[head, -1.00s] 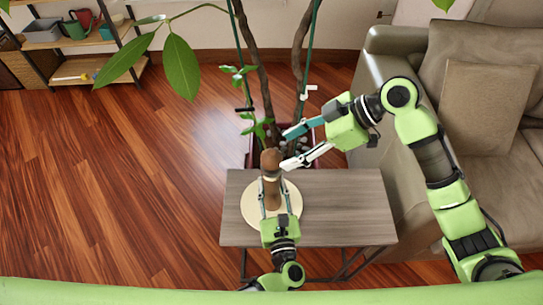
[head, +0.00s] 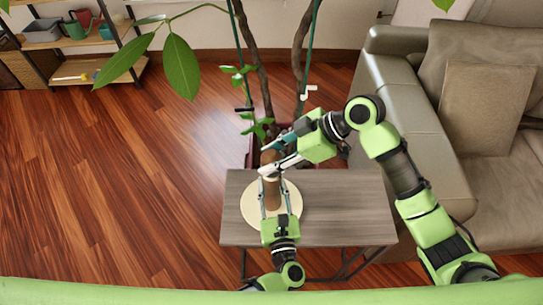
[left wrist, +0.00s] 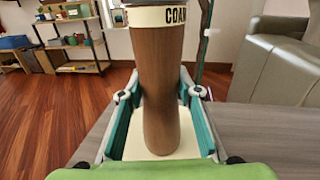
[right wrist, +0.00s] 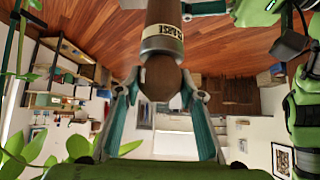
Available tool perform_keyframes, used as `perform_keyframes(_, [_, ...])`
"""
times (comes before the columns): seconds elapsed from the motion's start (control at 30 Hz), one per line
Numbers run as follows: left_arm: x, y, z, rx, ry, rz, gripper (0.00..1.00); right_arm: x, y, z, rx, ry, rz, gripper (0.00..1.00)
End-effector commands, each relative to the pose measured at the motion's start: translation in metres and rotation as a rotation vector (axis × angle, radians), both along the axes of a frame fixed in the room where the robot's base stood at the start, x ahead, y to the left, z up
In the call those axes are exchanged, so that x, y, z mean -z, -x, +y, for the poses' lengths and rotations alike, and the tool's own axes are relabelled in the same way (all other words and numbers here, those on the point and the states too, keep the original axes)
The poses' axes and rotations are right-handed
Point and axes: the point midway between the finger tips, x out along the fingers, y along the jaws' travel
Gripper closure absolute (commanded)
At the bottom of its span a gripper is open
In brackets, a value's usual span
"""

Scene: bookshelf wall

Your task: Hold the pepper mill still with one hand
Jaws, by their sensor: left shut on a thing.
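The brown wooden pepper mill (head: 272,193) stands upright on a round cream board (head: 290,205). In the left wrist view the mill (left wrist: 160,85) rises between the fingers of my left gripper (left wrist: 159,78), which is shut on its body. A cream band with dark letters circles the mill higher up. My left gripper also shows in the head view (head: 271,183), reaching from the near side. My right gripper (head: 268,160) is at the top of the mill. In the right wrist view its open fingers (right wrist: 159,85) stand either side of the mill's rounded top (right wrist: 160,78), with small gaps showing.
The board rests on a grey wooden side table (head: 345,205), whose right part is bare. A potted plant with thin trunks (head: 262,75) stands behind the table. A grey sofa (head: 400,60) is at the right. Wood floor (head: 130,190) is clear at the left.

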Motion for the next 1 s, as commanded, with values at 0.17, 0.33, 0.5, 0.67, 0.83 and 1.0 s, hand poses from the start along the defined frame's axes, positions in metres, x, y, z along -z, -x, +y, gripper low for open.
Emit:
perform_keyframes(0.17, [0.0034, 0.0010, 0.0004, 0.001, 0.000, 0.008, 0.97, 0.0007, 0.0010, 0.0001, 0.004, 0.001, 0.002, 0.86])
perform_keyframes(0.33, [0.0035, 0.0010, 0.0004, 0.000, 0.000, 0.008, 0.97, 0.0013, 0.0012, 0.0001, 0.042, 0.003, 0.002, 0.86])
perform_keyframes(0.5, [0.0035, 0.0009, 0.0004, 0.001, 0.000, 0.008, 0.97, 0.0021, 0.0020, -0.0003, 0.129, 0.006, 0.001, 0.86])
perform_keyframes(0.67, [0.0035, 0.0009, 0.0004, 0.001, 0.000, 0.008, 0.97, 0.0022, 0.0027, 0.0002, 0.258, 0.005, 0.001, 0.86])
perform_keyframes(0.83, [0.0035, 0.0009, 0.0004, 0.001, 0.000, 0.008, 0.97, 0.0022, 0.0031, 0.0008, 0.416, 0.003, 0.000, 0.86])
perform_keyframes(1.0, [0.0034, 0.0008, 0.0005, 0.000, 0.000, 0.007, 0.97, 0.0019, 0.0033, 0.0019, 0.577, 0.002, 0.000, 0.86])
